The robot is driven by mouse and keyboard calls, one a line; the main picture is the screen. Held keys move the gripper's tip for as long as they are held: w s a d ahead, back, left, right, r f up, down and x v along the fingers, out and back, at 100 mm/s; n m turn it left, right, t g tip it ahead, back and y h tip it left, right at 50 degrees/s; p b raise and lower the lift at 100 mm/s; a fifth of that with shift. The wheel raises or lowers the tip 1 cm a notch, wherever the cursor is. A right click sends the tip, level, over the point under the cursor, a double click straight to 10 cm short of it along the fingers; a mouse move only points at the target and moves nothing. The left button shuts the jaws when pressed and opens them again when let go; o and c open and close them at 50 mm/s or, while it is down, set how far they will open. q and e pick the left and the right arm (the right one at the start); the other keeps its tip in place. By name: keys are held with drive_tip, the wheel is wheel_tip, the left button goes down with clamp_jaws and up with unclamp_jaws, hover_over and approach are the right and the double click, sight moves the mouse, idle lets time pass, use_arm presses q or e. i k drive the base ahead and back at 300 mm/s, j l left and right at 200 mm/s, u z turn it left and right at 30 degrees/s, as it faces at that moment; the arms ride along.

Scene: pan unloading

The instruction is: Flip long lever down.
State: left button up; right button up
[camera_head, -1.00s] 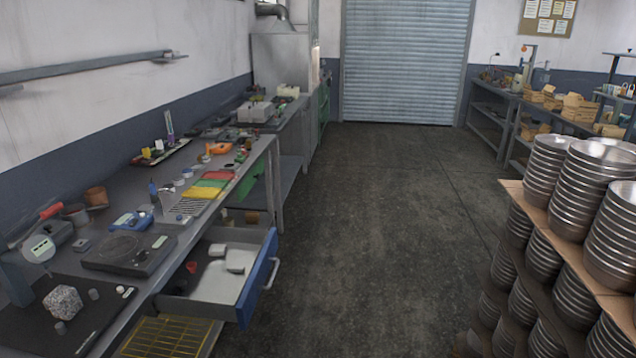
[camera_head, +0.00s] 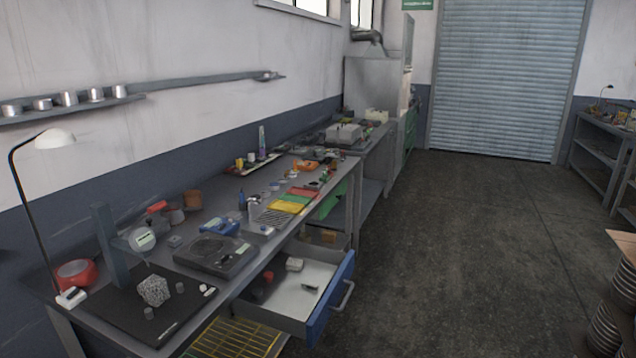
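I cannot pick out a long lever for certain in this view. A red handle (camera_head: 157,207) sticks out beside a grey device on the left workbench (camera_head: 225,290), near a round white dial (camera_head: 142,239); it is too small to tell whether it is a lever. Neither of my grippers is in view.
A blue-fronted drawer (camera_head: 331,297) stands open into the aisle from the bench. A lamp (camera_head: 54,139) and a stone cube on a black plate (camera_head: 153,291) are at the near left. Stacked pans (camera_head: 605,328) stand at the right edge. The floor (camera_head: 460,250) between is clear.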

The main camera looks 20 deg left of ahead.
sight(157, 207)
drive_tip(key=u, duration=1.35)
